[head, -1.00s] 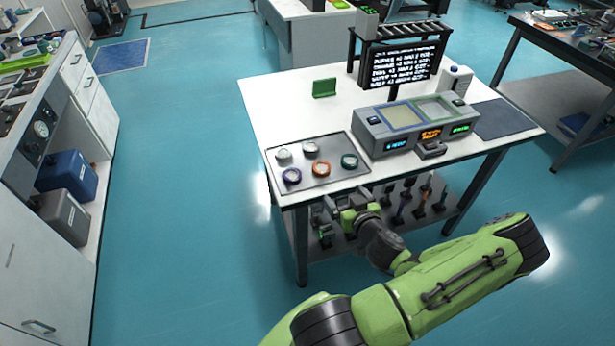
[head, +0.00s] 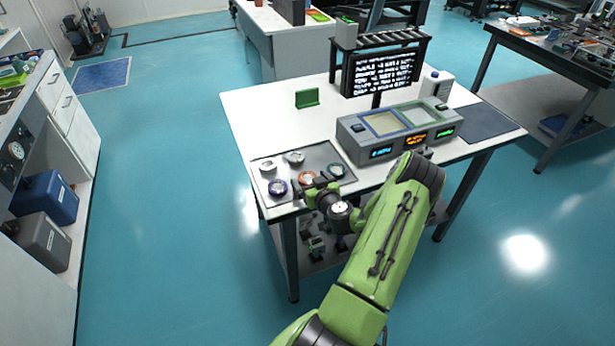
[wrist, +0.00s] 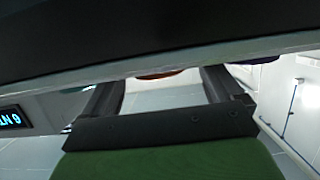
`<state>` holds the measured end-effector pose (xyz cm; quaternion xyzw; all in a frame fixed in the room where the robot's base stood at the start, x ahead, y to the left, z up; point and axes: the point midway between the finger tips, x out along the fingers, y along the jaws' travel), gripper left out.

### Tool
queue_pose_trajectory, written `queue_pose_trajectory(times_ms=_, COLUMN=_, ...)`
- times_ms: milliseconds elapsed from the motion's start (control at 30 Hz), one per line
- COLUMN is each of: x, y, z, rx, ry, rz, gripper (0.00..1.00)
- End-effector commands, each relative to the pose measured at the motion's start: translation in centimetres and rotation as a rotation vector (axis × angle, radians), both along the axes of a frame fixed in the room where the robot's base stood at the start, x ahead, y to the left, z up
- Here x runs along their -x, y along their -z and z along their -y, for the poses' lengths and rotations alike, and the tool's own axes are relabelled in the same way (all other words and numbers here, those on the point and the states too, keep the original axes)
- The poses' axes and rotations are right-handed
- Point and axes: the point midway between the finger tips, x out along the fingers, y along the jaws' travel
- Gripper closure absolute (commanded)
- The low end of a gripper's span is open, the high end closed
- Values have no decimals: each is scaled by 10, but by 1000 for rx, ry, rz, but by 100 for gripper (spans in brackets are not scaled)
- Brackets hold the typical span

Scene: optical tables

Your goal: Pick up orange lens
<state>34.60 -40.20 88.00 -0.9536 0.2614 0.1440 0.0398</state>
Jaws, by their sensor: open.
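The orange lens (head: 306,176) sits in the front row of a grey tray (head: 318,152) at the table's front left corner. It stands between a purple-ringed lens and a teal-ringed lens. My gripper (head: 308,189) is at the front edge of the tray, close in front of the orange lens and partly covering it. In the wrist view my two dark fingers (wrist: 161,88) are apart with nothing held between them. A thin orange edge of the lens (wrist: 158,74) shows beyond the fingertips, mostly hidden by the pale table edge. Whether the fingers touch the lens I cannot tell.
The purple-ringed lens (head: 277,187) is left of the orange one, the teal-ringed lens (head: 336,170) right. Two pale lenses (head: 294,156) lie behind. A grey console (head: 370,140) with lit displays stands to the right. White tabletop (head: 262,115) is clear behind the tray.

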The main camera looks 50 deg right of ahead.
Motion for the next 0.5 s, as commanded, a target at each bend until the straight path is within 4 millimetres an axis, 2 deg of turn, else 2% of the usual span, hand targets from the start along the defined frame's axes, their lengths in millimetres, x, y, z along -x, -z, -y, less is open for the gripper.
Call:
queue_pose_trajectory(times_ms=233, x=-3, y=2, z=2, rx=-2, ry=1, rz=-1, gripper=8)
queue_pose_trajectory(times_ms=500, x=-2, y=2, z=2, rx=-1, ry=1, rz=-2, gripper=50)
